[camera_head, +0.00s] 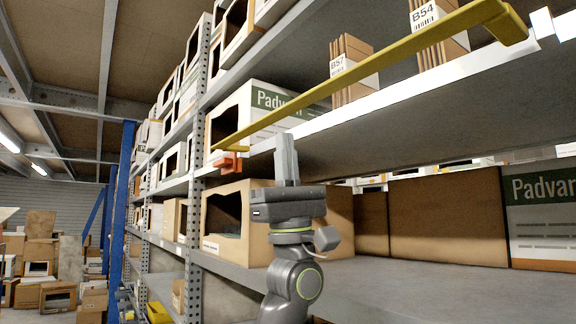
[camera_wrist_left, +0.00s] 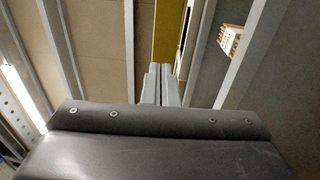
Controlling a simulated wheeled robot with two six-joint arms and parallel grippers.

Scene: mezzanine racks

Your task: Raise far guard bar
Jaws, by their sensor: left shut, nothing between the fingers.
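A long yellow guard bar (camera_head: 370,75) runs across the front of an upper shelf, from an orange bracket (camera_head: 228,163) at the left up to a bent end at the upper right. Its left end lies lower in the picture. My left gripper (camera_head: 286,140) is upright, shut and empty, with its fingertips just below the bar in the head view. In the left wrist view the yellow bar (camera_wrist_left: 168,30) runs away just beyond the fingertips (camera_wrist_left: 160,72). I cannot tell whether they touch. My right gripper is in neither view.
The shelf edge (camera_head: 400,92) lies close behind the bar. An open carton (camera_head: 225,235) stands on the lower shelf behind my left arm. Carton stacks stand on the upper shelf under labels B57 (camera_head: 338,66) and B54 (camera_head: 424,16).

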